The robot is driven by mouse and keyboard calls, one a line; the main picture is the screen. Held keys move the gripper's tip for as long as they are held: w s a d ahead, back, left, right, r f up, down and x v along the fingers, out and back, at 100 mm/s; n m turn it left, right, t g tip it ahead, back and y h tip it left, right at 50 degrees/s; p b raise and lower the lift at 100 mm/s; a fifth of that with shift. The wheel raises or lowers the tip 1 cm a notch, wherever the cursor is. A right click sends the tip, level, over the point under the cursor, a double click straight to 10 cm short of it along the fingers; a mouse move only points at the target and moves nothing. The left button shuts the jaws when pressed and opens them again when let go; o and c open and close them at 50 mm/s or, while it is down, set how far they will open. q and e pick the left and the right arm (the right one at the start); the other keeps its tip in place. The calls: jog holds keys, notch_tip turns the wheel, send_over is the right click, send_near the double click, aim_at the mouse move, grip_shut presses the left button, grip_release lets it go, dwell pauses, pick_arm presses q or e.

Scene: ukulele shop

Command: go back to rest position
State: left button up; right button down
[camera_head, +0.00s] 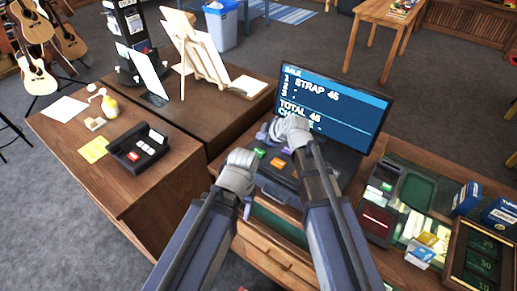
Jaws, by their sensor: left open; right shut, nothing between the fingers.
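My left gripper (242,178) is the lower one, over the left end of the counter by the dark card-reader or register unit (276,166). It is open, and its fingertips are mostly hidden by my own wrist. My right gripper (278,132) is shut and empty, in front of the lower left of the monitor (334,108). Both arms reach forward from the bottom of the view, close side by side. The dark unit with green and orange keys is partly hidden behind them.
A wooden desk (150,202) at the left holds a black box (138,157), yellow notes (93,149) and a yellow object (110,106). An easel-like stand (196,50) stands behind. At the right are a green tray (417,190), blue boxes (466,198) and a dark price board (480,256).

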jog(key=s+d+f+m+g+h+b, duration=0.2)
jog(key=s+f, duration=0.6)
jog(key=s, duration=0.5)
jog(key=s+d+f+m+g+h+b, duration=0.3)
jog(key=s+f+m+b, duration=0.4)
jog(key=s+m, duration=0.3)
jog(key=shift+s+f+g+h+b, duration=0.35)
jog(key=shift+s+f+g+h, duration=0.4)
jog(key=shift+s+g, duration=0.7)
jog(key=shift+d+r, duration=0.1)
jog(key=shift+r, duration=0.05)
